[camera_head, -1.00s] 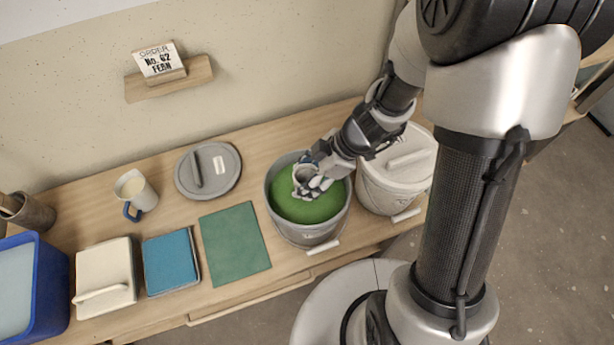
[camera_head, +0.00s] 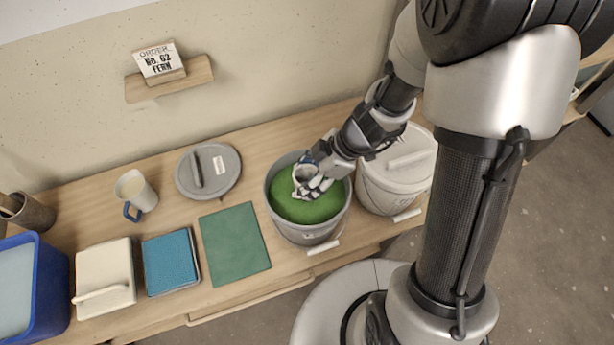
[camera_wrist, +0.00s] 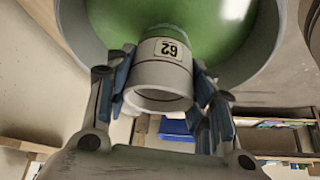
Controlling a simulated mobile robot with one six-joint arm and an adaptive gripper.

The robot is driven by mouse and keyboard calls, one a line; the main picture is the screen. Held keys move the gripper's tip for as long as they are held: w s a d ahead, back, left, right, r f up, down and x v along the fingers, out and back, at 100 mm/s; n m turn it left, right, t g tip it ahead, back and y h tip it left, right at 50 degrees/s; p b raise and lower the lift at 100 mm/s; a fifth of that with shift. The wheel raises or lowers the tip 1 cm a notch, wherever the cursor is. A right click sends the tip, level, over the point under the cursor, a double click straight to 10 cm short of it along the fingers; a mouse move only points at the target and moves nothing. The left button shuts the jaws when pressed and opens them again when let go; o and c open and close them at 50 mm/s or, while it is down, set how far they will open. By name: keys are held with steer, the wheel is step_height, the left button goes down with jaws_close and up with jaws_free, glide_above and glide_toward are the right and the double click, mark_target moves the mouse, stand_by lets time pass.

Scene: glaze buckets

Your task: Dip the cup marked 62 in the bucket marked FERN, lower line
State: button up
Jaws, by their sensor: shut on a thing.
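The cup marked 62 (camera_wrist: 158,78) is pale grey-white, with its label upside down in the wrist view. My gripper (camera_head: 314,182) is shut on the cup, with one finger on each side of it in the wrist view (camera_wrist: 160,88). The cup is over the open grey bucket (camera_head: 283,228) of green glaze (camera_head: 307,209), inside its rim as seen from the head camera. The cup's far end meets the green in the wrist view; I cannot tell how deep it is. The bucket's marking is too small to read.
An order card (camera_head: 160,62) reads No. 62 FERN. A lidded white bucket (camera_head: 392,190) stands close on the right. Left are a grey lid (camera_head: 222,183), a jug (camera_head: 142,192), a green mat (camera_head: 235,243), a blue block (camera_head: 171,262) and a blue bin (camera_head: 52,285).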

stand_by(0.3)
step_height(320, 180, up, 8)
steer(key=p, duration=0.3)
steer(key=shift+f+p, duration=0.15)
steer(key=shift+p, duration=0.15)
stand_by(0.4)
